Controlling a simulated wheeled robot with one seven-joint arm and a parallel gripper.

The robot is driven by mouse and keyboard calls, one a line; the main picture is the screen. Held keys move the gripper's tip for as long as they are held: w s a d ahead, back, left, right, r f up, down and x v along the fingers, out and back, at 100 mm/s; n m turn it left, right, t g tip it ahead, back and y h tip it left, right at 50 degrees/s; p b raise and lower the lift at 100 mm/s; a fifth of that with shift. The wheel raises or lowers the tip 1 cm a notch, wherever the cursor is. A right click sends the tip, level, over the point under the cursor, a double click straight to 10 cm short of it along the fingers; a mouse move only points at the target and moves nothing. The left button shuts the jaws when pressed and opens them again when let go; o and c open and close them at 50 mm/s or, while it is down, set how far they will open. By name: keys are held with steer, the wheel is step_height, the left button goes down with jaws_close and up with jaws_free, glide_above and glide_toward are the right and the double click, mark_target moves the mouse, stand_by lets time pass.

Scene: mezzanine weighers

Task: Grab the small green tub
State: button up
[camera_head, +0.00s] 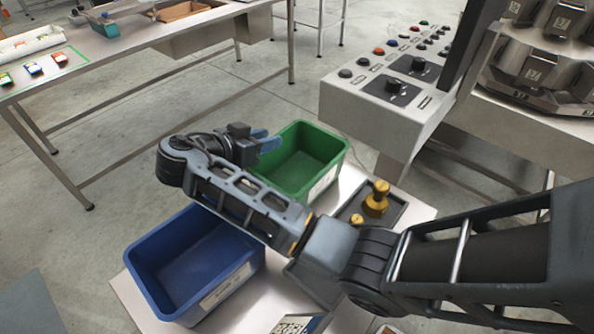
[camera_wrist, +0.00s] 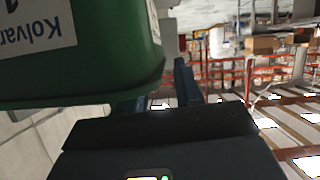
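The green tub (camera_head: 336,152) stands upright and looks empty on a pale metal surface, right of my gripper in the head view. In the wrist view its green side (camera_wrist: 95,78) fills the upper left, with an upside-down white label. My gripper (camera_head: 265,142) is at the tub's left rim in the head view, its blue fingers pointing towards it. In the wrist view the fingers (camera_wrist: 160,95) stand apart, and the tub's side partly hides the left one. I cannot tell whether either finger touches the tub.
A blue bin (camera_head: 149,262) stands at the front left of the same surface. A tray with brass weights (camera_head: 376,199) is right of the tub. A control console (camera_head: 385,100) rises behind it. A long table (camera_head: 130,62) is at the back left, with open floor between.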

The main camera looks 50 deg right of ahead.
steer(key=shift+x, duration=1.1)
jaws_close()
stand_by(0.6)
